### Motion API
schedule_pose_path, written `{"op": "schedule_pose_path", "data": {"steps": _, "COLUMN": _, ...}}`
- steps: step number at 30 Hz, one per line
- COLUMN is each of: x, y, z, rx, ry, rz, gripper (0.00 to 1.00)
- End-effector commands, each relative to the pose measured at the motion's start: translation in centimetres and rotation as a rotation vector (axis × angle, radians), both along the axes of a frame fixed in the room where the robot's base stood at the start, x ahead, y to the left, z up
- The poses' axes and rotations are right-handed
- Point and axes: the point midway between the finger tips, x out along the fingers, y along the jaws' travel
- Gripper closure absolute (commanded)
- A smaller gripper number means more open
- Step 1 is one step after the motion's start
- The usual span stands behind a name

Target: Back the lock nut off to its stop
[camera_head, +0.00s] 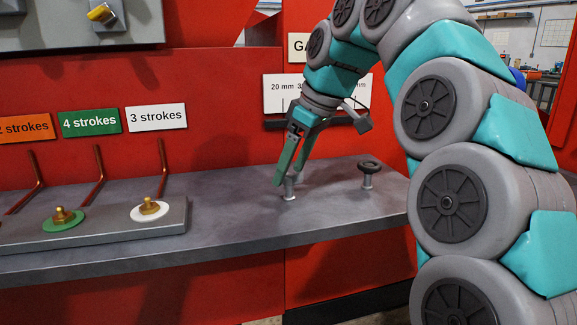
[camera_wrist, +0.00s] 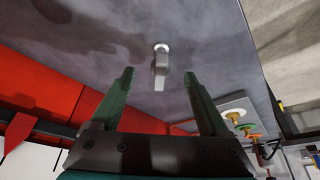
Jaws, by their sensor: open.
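A small grey post with a flat tab (camera_head: 289,189), which looks like the lock nut, stands on the grey shelf (camera_head: 330,215). In the wrist view, the tab (camera_wrist: 161,62) juts from a pale round base. My gripper (camera_head: 290,178) points down at it, its green fingers close to the post. In the wrist view my gripper (camera_wrist: 162,72) is open, with one finger on each side of the tab and a clear gap on both sides. The fingers partly hide the post in the head view.
A black handwheel (camera_head: 370,166) on a short post stands to the right on the shelf. At left are brass grease fittings, one on a white disc (camera_head: 150,211) and one on a green disc (camera_head: 63,221), with copper pipes. A millimetre scale plate (camera_head: 281,88) is behind my arm.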

Motion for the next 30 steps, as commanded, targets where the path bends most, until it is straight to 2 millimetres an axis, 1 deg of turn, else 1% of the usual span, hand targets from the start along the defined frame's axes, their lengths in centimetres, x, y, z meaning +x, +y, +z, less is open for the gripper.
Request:
{"op": "schedule_pose_path", "data": {"steps": 1, "x": 0.0, "y": 0.0, "z": 0.0, "rx": 0.0, "ry": 0.0, "rz": 0.0, "gripper": 0.14}}
{"op": "schedule_pose_path", "data": {"steps": 5, "x": 0.0, "y": 0.0, "z": 0.0, "rx": 0.0, "ry": 0.0, "rz": 0.0, "gripper": 0.0}}
{"op": "schedule_pose_path", "data": {"steps": 25, "x": 0.0, "y": 0.0, "z": 0.0, "rx": 0.0, "ry": 0.0, "rz": 0.0, "gripper": 0.0}}
{"op": "schedule_pose_path", "data": {"steps": 26, "x": 0.0, "y": 0.0, "z": 0.01, "rx": 0.0, "ry": 0.0, "rz": 0.0, "gripper": 0.02}}
{"op": "schedule_pose_path", "data": {"steps": 30, "x": -0.05, "y": -0.05, "z": -0.05, "rx": 0.0, "ry": 0.001, "rz": -0.002, "gripper": 0.18}}
